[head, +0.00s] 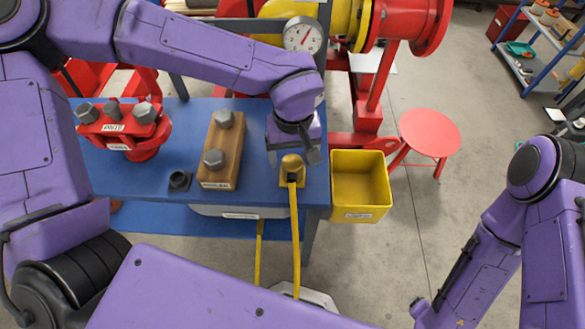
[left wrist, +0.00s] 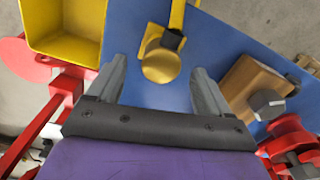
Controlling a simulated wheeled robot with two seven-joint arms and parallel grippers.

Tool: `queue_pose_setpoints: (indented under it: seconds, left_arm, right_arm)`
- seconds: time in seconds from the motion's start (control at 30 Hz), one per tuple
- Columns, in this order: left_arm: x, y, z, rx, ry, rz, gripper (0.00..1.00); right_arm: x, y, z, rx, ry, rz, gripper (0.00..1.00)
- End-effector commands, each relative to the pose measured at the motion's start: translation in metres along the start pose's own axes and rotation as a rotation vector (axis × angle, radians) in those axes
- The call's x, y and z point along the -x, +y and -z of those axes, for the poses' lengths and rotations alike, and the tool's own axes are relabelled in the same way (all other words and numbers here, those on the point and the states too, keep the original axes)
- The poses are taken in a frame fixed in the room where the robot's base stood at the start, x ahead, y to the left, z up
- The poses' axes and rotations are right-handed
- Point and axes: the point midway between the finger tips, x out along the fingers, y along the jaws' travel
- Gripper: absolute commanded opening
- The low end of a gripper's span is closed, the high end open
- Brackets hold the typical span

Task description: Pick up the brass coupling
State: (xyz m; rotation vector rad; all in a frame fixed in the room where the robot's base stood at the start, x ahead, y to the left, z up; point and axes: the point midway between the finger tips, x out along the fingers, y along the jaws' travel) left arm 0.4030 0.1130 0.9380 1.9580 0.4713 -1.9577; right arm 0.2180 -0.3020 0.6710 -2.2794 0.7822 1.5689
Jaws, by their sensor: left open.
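The brass coupling (head: 291,166) is a gold rounded piece at the right front of the blue bench. It sits on a yellow holder, with a yellow hose (head: 295,235) running from it over the bench's front edge. My left gripper (head: 292,156) is open just behind and above the coupling. In the left wrist view the coupling (left wrist: 161,68) shows between the two spread fingers (left wrist: 158,76), with a gap on both sides. It is apart from both fingers. My right arm shows at the lower right of the head view, but its gripper is out of view.
The blue bench (head: 260,190) carries a wooden block (head: 222,150) with grey bolts, a dark nut (head: 179,180) and a red bolted fitting (head: 125,130). A yellow bin (head: 360,205) stands at the right edge. A red stool (head: 430,132) and a pressure gauge (head: 303,36) are beyond.

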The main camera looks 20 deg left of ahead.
Motion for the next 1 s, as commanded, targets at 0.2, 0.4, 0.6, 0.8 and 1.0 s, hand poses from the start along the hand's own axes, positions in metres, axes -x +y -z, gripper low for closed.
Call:
queue_pose_setpoints:
  seconds: [0.2, 0.4, 0.6, 0.8, 1.0]
  left_arm:
    - [-0.035, -0.002, -0.002, 0.001, -0.001, 0.002, 0.80]
    - [-0.038, -0.002, -0.002, 0.003, 0.000, 0.000, 0.80]
    - [-0.038, -0.002, -0.002, 0.004, 0.000, 0.000, 0.31]
    - [-0.037, -0.002, -0.002, 0.004, 0.000, 0.000, 0.15]
    - [-0.032, -0.002, -0.001, 0.005, 0.002, -0.002, 0.15]
  right_arm:
    - [0.001, 0.000, 0.001, 0.000, 0.000, 0.000, 0.78]
    - [0.001, 0.000, 0.001, 0.000, 0.000, 0.000, 0.78]
    - [0.001, 0.000, 0.001, 0.000, 0.001, 0.000, 0.78]
    - [0.001, 0.000, 0.001, 0.000, 0.001, 0.000, 0.78]
    - [0.001, 0.000, 0.001, 0.000, 0.001, 0.000, 0.78]
